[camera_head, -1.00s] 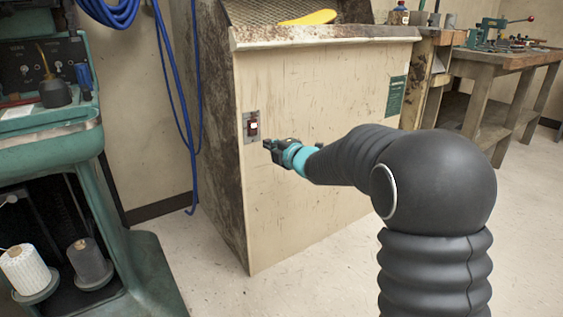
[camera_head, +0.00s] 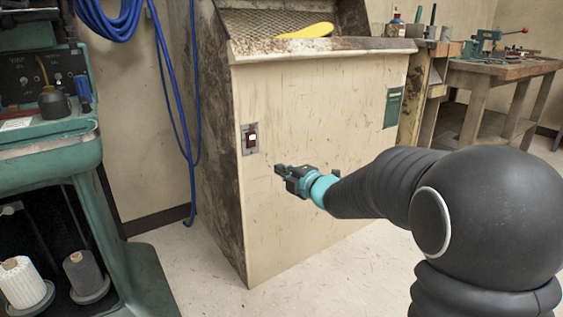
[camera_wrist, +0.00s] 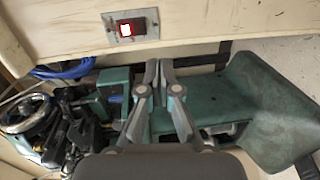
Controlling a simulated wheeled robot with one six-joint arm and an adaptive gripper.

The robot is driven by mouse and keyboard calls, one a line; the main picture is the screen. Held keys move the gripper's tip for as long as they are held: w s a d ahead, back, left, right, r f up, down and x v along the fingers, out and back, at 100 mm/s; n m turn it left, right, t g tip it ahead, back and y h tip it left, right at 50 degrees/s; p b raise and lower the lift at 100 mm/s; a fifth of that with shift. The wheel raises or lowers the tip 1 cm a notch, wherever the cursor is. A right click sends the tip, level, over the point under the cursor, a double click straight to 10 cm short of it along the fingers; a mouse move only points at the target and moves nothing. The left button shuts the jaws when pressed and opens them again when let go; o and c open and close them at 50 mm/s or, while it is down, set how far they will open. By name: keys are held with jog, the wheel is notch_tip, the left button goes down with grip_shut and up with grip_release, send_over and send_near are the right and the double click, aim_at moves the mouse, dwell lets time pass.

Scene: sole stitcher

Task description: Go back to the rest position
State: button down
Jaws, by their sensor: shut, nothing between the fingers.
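My gripper (camera_head: 279,170) is shut and empty in the head view, in front of the pale cabinet's front panel. It is to the right of and a little below a red switch (camera_head: 252,137) on a metal plate, and apart from it. In the wrist view my gripper (camera_wrist: 158,64) shows its two fingers together, with the switch (camera_wrist: 126,29) above and left of the tips. The switch shows a bright white patch on its red face.
The pale cabinet (camera_head: 310,110) has a mesh top with a yellow sole (camera_head: 305,31). A green stitching machine (camera_head: 60,150) with thread spools stands at left, and blue hoses (camera_head: 180,110) hang beside it. A wooden workbench (camera_head: 500,75) is at back right. Floor is clear at lower middle.

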jog(key=s+d+f+m+g+h, duration=0.2)
jog(key=d+f+m+h, duration=0.5)
jog(key=d+f+m, duration=0.15)
jog(key=s+d+f+m+g+h+p, duration=0.1)
jog(key=s+d+m+g+h, duration=0.15)
jog(key=s+m, duration=0.2)
jog(key=s+d+m+g+h+p, duration=0.1)
jog(key=s+d+m, duration=0.3)
jog(key=s, duration=0.2)
jog(key=s+r+m+g+p, duration=0.2)
jog(key=s+r+m, duration=0.1)
jog(key=s, duration=0.7)
jog(key=s+r+m+g+p, duration=0.3)
jog(key=s+m, duration=0.1)
jog(key=s, duration=0.7)
jog(key=s+r+t+y+p, duration=0.1)
jog(key=s+r+t+p, duration=0.1)
jog(key=s+r, duration=0.4)
notch_tip(320, 180, up, 2)
jog(key=shift+r+m+p, duration=0.1)
jog(key=shift+m+p, duration=0.2)
jog(key=shift+p, duration=0.5)
